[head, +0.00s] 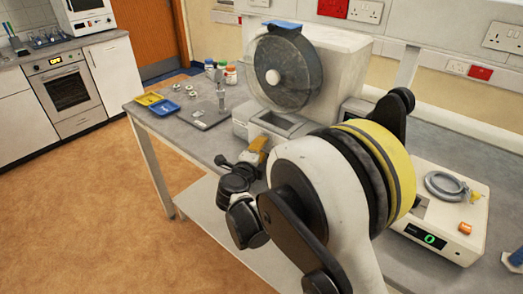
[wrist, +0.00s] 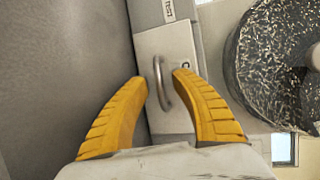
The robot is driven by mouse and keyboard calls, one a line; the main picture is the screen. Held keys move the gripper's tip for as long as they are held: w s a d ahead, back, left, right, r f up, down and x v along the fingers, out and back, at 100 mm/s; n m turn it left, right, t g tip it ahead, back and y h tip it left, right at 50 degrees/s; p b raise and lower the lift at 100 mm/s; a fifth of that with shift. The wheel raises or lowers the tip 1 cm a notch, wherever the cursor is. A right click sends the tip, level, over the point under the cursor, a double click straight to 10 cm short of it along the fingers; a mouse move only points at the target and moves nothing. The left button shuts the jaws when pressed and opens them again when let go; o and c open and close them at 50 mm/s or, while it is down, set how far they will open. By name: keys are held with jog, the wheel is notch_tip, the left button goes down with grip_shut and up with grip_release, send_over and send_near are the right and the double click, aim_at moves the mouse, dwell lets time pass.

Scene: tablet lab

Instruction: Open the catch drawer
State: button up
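The catch drawer shows in the wrist view as a pale front panel (wrist: 172,42) with a curved metal handle (wrist: 158,84). My gripper (wrist: 160,77) has its two yellow fingers spread, one on each side of the handle, with a visible gap on both sides. In the head view my gripper (head: 257,146) is at the front of the drum machine (head: 338,70), low near its base. My arm hides part of the machine's base there, and the drawer front cannot be made out. The drawer looks shut in the wrist view, though its depth is hard to judge.
The machine's dark clear drum (head: 284,72) stands above the base. A balance (head: 450,205) is at right. The floor before the bench is clear.

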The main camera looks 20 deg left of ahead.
jog(key=shift+c, duration=0.3)
grip_shut()
jog(key=s+a, duration=0.1)
jog(key=s, duration=0.1)
jog(key=s+a, duration=0.1)
jog(key=s, duration=0.2)
jog(key=s+a, duration=0.1)
jog(key=s, duration=0.1)
jog(key=shift+s+b, duration=0.3)
jog(key=shift+o, duration=0.3)
grip_release()
jog(key=v, duration=1.2)
